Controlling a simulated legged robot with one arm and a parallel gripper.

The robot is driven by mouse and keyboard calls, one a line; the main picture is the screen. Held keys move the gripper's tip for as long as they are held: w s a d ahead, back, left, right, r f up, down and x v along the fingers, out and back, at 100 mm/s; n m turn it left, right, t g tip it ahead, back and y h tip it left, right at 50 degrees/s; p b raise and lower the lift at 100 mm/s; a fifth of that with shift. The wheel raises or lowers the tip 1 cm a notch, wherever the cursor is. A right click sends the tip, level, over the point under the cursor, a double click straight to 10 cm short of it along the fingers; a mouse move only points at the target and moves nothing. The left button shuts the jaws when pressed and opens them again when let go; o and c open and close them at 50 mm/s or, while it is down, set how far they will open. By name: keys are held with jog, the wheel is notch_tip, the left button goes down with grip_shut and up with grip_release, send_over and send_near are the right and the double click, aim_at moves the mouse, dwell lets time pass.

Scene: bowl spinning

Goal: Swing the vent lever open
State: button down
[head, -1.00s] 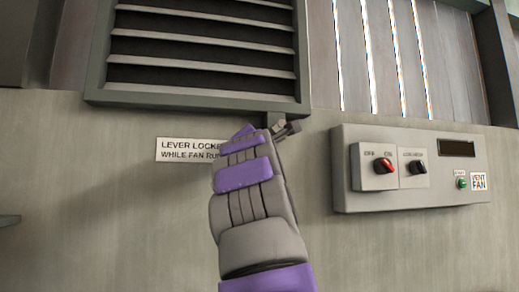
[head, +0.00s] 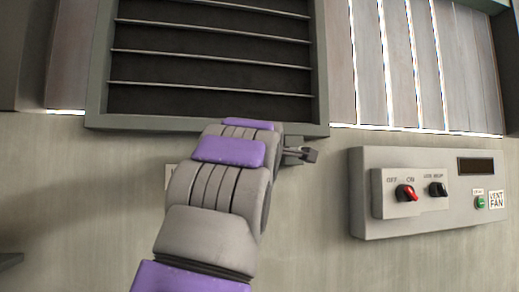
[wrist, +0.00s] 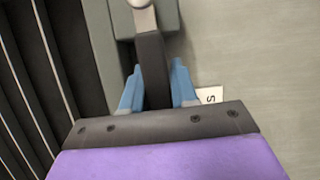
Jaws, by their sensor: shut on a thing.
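The dark vent lever (wrist: 153,70) shows in the wrist view, with a silvery rounded end at the top of the picture. My gripper (wrist: 156,85) has its two blue fingers on either side of the lever, shut on it. In the head view my purple and grey arm hides the fingers and most of the lever. A small dark metal piece, apparently part of the lever fitting (head: 302,155), sticks out right of my wrist, below the vent frame's lower right corner. The vent (head: 210,65) has thin-edged slats with wide dark gaps between them.
A grey control box (head: 435,215) is on the wall to the right, with a red knob (head: 405,193), a black knob (head: 437,189) and a green button or light (head: 480,202). A lever label (wrist: 210,95) is mostly hidden. The wall below the box is clear.

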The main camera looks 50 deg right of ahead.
jog(key=shift+r+m+g+p, duration=0.1)
jog(key=shift+m+g+p, duration=0.2)
jog(key=c, duration=1)
grip_release()
jog(key=shift+s, duration=0.1)
jog(key=shift+o, duration=0.2)
jog(key=shift+a, duration=0.1)
jog(key=b+v, duration=0.3)
jog(key=v, duration=1.4)
jog(key=shift+a, duration=0.1)
